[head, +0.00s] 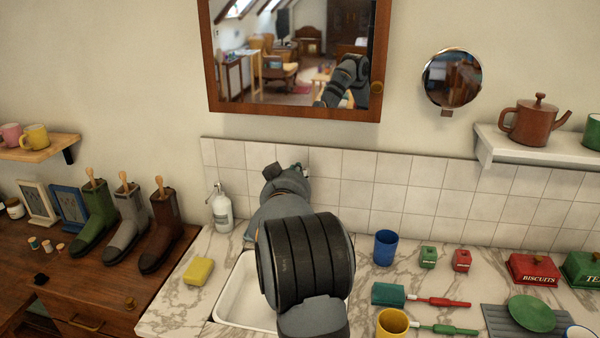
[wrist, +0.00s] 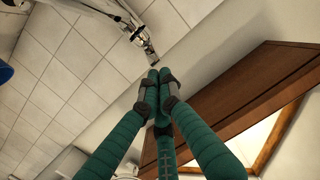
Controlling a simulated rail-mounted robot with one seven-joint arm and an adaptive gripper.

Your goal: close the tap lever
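The tap (wrist: 128,22) is a chrome fitting at the top of the wrist view, against the white tiles. Its lever cannot be told apart clearly from the rest of the tap. In the head view my arm hides the tap. My gripper (wrist: 158,78) has teal fingers with their tips together, with nothing visible between them. The fingertips appear just below the end of the chrome fitting in the wrist view; whether they touch it cannot be told. In the head view my arm reaches over the white sink (head: 232,306) toward the tiled wall, and the fingers are mostly hidden.
A soap bottle (head: 222,208) and a yellow sponge (head: 198,271) stand left of the sink. A blue cup (head: 385,247) and a yellow mug (head: 392,325) are to its right. A wood-framed mirror (head: 296,112) hangs above the tiles (head: 345,185).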

